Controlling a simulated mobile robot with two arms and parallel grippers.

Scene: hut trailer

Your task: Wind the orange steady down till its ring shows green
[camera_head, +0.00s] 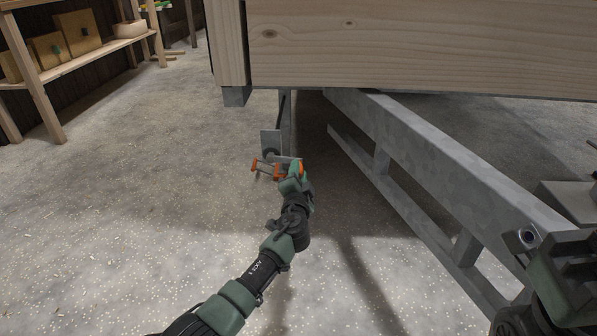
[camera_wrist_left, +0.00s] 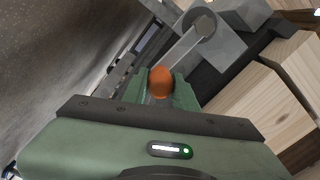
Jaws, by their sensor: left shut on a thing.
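The orange steady (camera_head: 264,168) hangs under the near corner of the wooden hut, below a grey plate and upright leg. My left gripper (camera_head: 297,174) is at its right side, shut on an orange knob. In the left wrist view the orange knob (camera_wrist_left: 160,82) sits between the green fingers of my left gripper (camera_wrist_left: 158,92). A grey arm (camera_wrist_left: 180,48) runs from near the knob to a round grey hub. I cannot make out the ring or its colour. My right gripper (camera_head: 565,275) is at the lower right edge, partly cut off; its jaws are unclear.
The wooden hut wall (camera_head: 420,45) overhangs above. A wooden shelf (camera_head: 90,60) with boxes stands at the back left.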

